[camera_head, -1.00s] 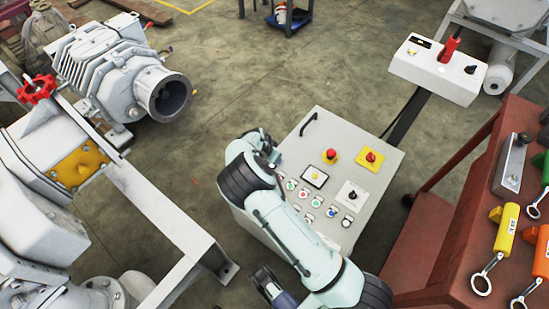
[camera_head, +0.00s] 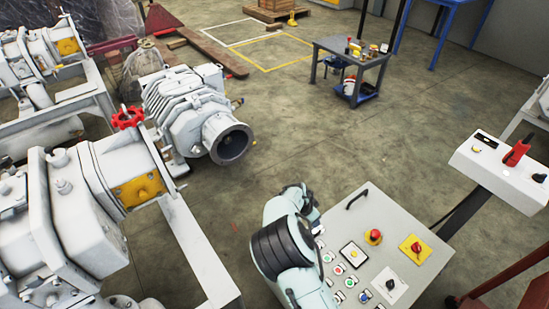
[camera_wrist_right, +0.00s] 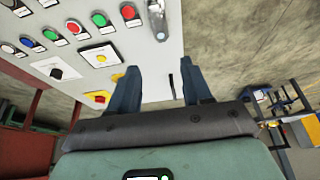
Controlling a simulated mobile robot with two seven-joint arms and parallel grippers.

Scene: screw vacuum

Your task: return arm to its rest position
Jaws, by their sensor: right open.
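My right arm (camera_head: 285,245), pale teal with dark bands, rises from the bottom of the head view, in front of the left side of a grey control panel (camera_head: 362,215). Its fingers cannot be made out there. In the right wrist view my right gripper (camera_wrist_right: 158,68) is open, with two dark fingers apart and nothing between them. The panel (camera_wrist_right: 150,55) lies beyond the fingers, with coloured buttons, yellow-based knobs and a black handle (camera_wrist_right: 172,87). I see no contact with it. My left gripper is not in view.
Grey pump machinery (camera_head: 185,115) with a red handwheel (camera_head: 128,117) stands at left. A white box with a red switch (camera_head: 505,165) is at right. A small grey table (camera_head: 353,55) stands farther back. The concrete floor between is mostly clear.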

